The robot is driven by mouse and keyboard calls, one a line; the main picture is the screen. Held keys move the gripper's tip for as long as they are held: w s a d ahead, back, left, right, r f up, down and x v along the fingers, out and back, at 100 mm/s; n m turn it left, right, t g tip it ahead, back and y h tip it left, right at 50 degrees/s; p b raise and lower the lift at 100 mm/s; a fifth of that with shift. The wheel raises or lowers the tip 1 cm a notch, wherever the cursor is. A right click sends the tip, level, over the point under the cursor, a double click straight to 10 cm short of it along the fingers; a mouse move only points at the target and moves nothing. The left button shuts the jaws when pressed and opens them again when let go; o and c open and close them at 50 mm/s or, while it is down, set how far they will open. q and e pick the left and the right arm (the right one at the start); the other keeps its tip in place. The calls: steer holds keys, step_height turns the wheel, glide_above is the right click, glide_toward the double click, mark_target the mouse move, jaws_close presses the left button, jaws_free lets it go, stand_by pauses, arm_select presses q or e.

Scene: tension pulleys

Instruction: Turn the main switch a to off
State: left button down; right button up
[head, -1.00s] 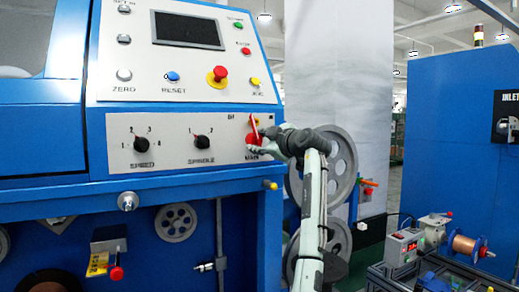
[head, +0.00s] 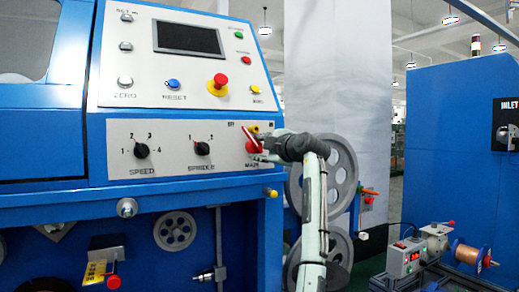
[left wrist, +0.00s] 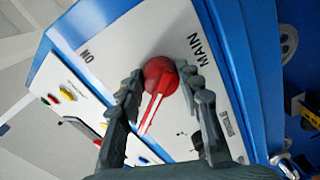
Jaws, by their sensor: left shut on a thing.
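The main switch a (head: 252,146) is a red rotary knob with a red lever and a pale stripe, above the MAIN label on the sloped panel. In the head view its lever tilts up and to the left, away from the ON mark at upper right. My left gripper (head: 262,147) reaches it from the right and is shut on the lever. In the left wrist view the red switch (left wrist: 160,76) sits between the two dark fingers of the left gripper (left wrist: 165,92), with ON and MAIN readable; the OFF mark is not readable there. My right gripper is not in view.
The SPEED knob (head: 141,150) and another black knob (head: 202,148) stand left of the switch. A red mushroom button (head: 220,80) and a screen (head: 187,38) are above. Grey pulleys (head: 330,170) stand behind my left arm. A blue cabinet (head: 450,130) is at right.

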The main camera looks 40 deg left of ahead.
arm_select(q)
steer(key=c, duration=1)
jaws_free()
